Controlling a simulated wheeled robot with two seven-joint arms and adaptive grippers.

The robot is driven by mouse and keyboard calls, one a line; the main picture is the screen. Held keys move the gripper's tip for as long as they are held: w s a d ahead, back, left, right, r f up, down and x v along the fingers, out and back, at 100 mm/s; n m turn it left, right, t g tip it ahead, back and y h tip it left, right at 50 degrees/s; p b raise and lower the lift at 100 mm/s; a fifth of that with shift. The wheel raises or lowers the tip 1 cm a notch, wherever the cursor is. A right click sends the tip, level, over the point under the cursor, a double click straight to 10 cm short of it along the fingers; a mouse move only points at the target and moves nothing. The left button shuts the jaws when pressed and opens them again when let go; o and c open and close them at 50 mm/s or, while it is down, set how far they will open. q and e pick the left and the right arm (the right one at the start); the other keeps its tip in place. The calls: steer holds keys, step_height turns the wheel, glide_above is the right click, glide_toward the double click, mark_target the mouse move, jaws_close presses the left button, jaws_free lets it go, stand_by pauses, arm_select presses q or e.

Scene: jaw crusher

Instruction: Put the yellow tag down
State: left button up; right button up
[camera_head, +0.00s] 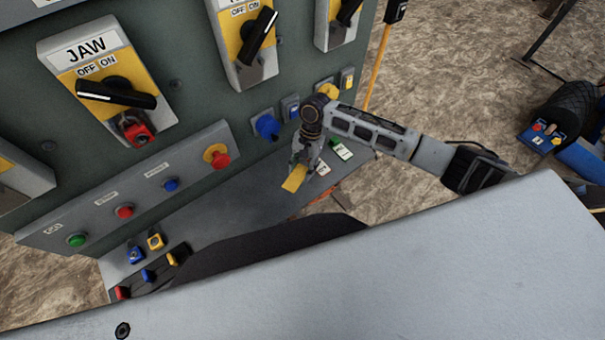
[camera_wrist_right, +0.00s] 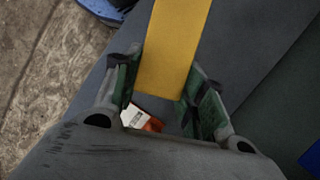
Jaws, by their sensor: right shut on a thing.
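My right gripper (camera_head: 299,166) is over the grey shelf (camera_head: 235,205) below the control panel and is shut on the yellow tag (camera_head: 293,180). In the right wrist view the tag (camera_wrist_right: 178,40) is a flat yellow strip between the two fingers of the gripper (camera_wrist_right: 160,92), sticking out beyond them. I cannot tell whether its far end touches the shelf. My left gripper is not in view.
Two white-labelled tags, one red (camera_head: 323,168) and one green (camera_head: 342,151), lie right of the gripper. A panel (camera_head: 130,205) with buttons borders the shelf. The shelf's middle is bare.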

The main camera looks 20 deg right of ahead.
mark_target(303, 174)
steer(key=shift+f, duration=1.85)
steer(key=shift+s+f, duration=0.15)
steer(key=shift+f, duration=0.3)
steer(key=shift+s+f, duration=0.15)
steer(key=shift+f, duration=0.1)
steer(key=o, duration=0.7)
steer(key=shift+f, duration=0.1)
steer(key=shift+c, duration=0.2)
steer(key=o, duration=0.3)
steer(key=shift+f, duration=0.1)
steer(key=shift+w, duration=0.2)
steer(key=shift+d+r, duration=0.1)
steer(key=shift+r, duration=0.2)
